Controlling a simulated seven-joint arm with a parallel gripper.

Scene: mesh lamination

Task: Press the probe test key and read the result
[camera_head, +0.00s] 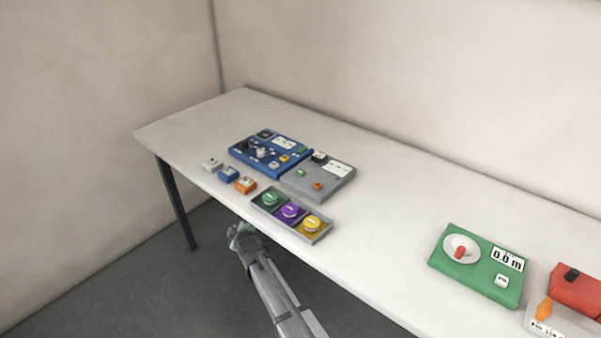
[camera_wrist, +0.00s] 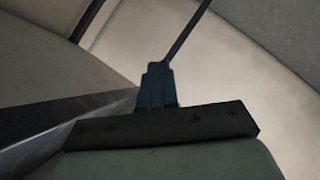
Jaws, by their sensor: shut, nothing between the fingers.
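A blue panel (camera_head: 240,153) with a dark knob, small keys and a white label lies on the table's far left part. A grey panel (camera_head: 314,193) with a green key (camera_head: 300,173), an orange key (camera_head: 318,186) and a white label (camera_head: 337,168) adjoins its right side. I cannot tell which key is the probe test key, and the labels are too small to read. My gripper (camera_head: 240,230) is at the table's front edge, apart from both panels. Its fingers show shut and empty in the wrist view (camera_wrist: 158,84).
A grey tray (camera_head: 291,232) with green, purple and yellow round pieces lies between my gripper and the grey panel. White, blue and orange small blocks (camera_head: 228,174) stand left of it. A green box (camera_head: 470,283) reading "0.0 m" and a red device (camera_head: 577,290) are at right.

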